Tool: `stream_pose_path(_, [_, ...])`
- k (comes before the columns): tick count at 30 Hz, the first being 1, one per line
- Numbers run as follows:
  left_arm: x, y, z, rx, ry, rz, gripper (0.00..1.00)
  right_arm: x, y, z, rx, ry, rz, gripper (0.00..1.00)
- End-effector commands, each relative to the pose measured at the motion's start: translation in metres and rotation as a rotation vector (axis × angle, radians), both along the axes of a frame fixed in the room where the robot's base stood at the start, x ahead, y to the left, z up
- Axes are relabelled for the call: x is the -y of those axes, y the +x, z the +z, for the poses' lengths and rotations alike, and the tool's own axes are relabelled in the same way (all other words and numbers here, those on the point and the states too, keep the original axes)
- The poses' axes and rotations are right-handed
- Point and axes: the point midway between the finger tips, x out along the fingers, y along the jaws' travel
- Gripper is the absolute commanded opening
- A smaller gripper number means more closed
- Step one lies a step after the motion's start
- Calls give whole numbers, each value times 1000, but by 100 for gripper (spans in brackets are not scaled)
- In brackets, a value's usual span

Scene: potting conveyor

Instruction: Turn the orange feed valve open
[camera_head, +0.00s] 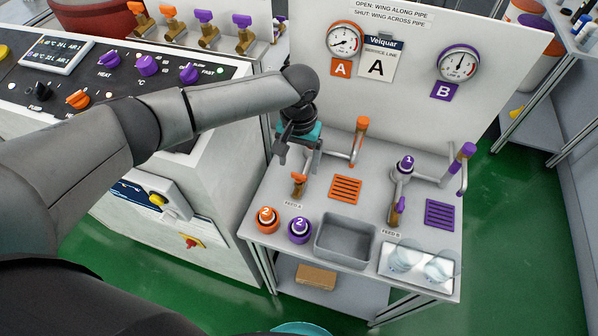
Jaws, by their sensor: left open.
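The orange feed valve (299,182) sits at the left of the bench, above the label FEED A. It has a small orange wing on a brass body, with a pipe running up behind it. I cannot tell clearly whether its wing lies along or across the pipe. My left gripper (296,158) points down just above and behind the valve. It is open and holds nothing. Its body hides part of the pipe. My right gripper does not show.
A purple valve (398,211) stands at FEED B on the right. Orange (266,219) and purple (299,230) numbered pots, a grey bin (345,240) and a clear-domed tray (418,267) line the front. An orange-topped pipe (361,135) rises beside my gripper. A control console (215,80) borders the left.

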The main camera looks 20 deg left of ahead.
Motion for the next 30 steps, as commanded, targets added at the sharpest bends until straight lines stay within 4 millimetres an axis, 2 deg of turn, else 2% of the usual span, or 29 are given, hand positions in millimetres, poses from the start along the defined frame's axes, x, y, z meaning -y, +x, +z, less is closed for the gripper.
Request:
stream_pose_path(1, [0, 0, -12, -2, 1, 0, 81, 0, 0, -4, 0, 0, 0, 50])
stream_pose_path(3, [1, 0, -23, -1, 0, -1, 81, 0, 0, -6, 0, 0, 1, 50])
stream_pose_path(7, [0, 0, -37, -1, 0, 0, 81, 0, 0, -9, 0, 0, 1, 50])
stream_pose_path(12, [1, 0, -45, 1, -1, -1, 81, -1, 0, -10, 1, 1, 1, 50])
stream_pose_path(20, [1, 0, -45, 1, -1, -1, 81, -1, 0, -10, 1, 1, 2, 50])
stream_pose_path(30, [1, 0, -45, 1, -1, -1, 43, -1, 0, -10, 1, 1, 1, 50])
